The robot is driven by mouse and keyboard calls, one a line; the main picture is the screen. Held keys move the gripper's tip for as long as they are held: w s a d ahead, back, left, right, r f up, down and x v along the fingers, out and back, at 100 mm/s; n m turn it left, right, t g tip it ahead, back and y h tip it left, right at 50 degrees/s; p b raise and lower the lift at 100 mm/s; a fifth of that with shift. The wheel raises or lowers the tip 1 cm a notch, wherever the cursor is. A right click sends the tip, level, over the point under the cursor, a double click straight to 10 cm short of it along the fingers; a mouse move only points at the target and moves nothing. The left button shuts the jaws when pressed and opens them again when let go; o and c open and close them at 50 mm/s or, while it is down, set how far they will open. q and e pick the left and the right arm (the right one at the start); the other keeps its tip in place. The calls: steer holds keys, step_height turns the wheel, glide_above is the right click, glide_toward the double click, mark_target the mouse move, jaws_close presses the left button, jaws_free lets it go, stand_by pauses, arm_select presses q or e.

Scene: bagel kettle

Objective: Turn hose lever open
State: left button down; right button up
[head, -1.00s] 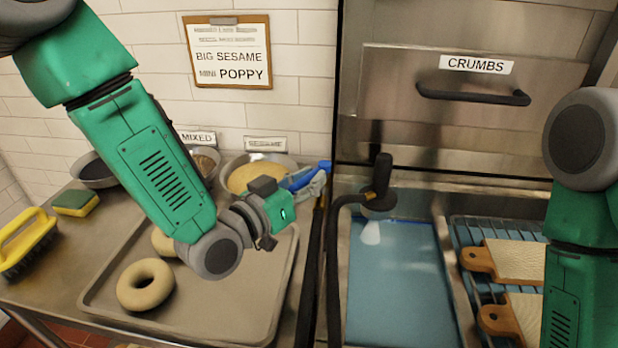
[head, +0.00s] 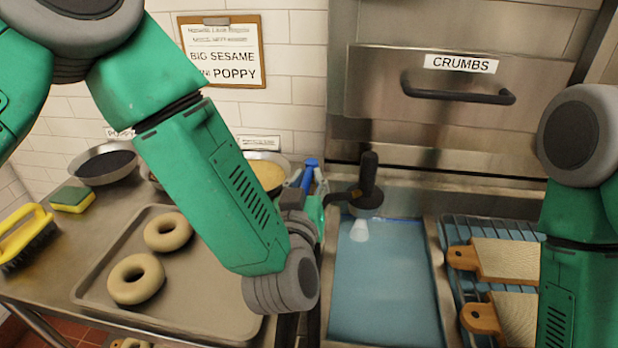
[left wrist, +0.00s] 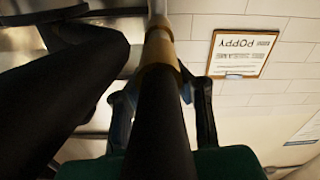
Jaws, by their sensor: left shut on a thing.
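A black tap-like fixture (head: 369,185) with an upright knob and a small brass part on its left stands at the back of the blue basin. A dark hose bends in from its left. My left gripper (head: 313,192) is just left of it, partly hidden by my forearm. In the left wrist view its fingers (left wrist: 160,105) lie on both sides of a black rod (left wrist: 158,135) with a tan collar (left wrist: 160,58), and it is shut on this. I cannot tell whether the rod belongs to the hose lever. My right gripper is out of view.
A tray (head: 200,322) with two bagels (head: 136,279) is left of the blue basin (head: 385,290). Wooden boards (head: 505,262) lie on a rack at right. Seed bowls (head: 103,164), a sponge (head: 72,199) and a yellow brush (head: 25,235) are at left.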

arm_select(q)
steer(key=shift+d, duration=0.1)
stand_by(0.4)
steer(key=c, duration=1.5)
jaws_free()
steer(key=shift+w, duration=0.1)
steer(key=shift+s, duration=0.4)
steer(key=s, duration=1.1)
steer(key=shift+a, duration=0.2)
